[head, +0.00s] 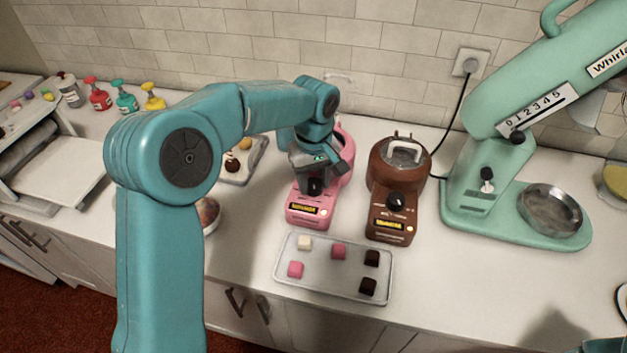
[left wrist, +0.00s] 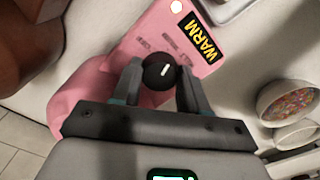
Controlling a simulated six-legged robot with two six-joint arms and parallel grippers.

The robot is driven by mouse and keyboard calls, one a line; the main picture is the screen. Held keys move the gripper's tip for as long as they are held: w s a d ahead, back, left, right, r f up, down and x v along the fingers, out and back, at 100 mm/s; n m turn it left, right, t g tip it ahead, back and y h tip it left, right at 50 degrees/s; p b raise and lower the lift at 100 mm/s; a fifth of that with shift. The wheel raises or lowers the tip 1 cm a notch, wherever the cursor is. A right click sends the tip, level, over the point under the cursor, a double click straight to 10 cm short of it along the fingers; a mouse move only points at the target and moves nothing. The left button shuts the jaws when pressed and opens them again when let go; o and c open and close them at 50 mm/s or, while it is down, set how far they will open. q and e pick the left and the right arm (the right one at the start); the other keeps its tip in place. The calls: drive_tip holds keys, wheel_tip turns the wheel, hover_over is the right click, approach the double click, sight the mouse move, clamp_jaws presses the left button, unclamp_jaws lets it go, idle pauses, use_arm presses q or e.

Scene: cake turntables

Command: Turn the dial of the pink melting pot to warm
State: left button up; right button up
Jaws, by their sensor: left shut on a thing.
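The pink melting pot (head: 338,195) stands on the counter, left of the brown one, with its upper part partly hidden by my arm. My left gripper (head: 314,181) reaches down over its front. In the left wrist view the gripper (left wrist: 158,72) is shut on the black dial (left wrist: 161,76), one finger on each side. The dial's white mark shows between the fingers. The pot's yellow label (left wrist: 200,38) reads WARM.
A brown melting pot (head: 385,178) stands close on the right, then a mint mixer (head: 468,196). A tray (head: 325,283) of small pink, white and dark cubes lies in front. A bowl of sprinkles (left wrist: 288,100) shows in the left wrist view.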

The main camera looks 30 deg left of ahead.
use_arm(q)
drive_tip(key=shift+w+n, duration=0.1)
drive_tip(key=shift+n, duration=0.3)
drive_tip(key=o, duration=0.8)
drive_tip(key=shift+o, duration=1.4)
drive_tip(key=shift+w, duration=0.1)
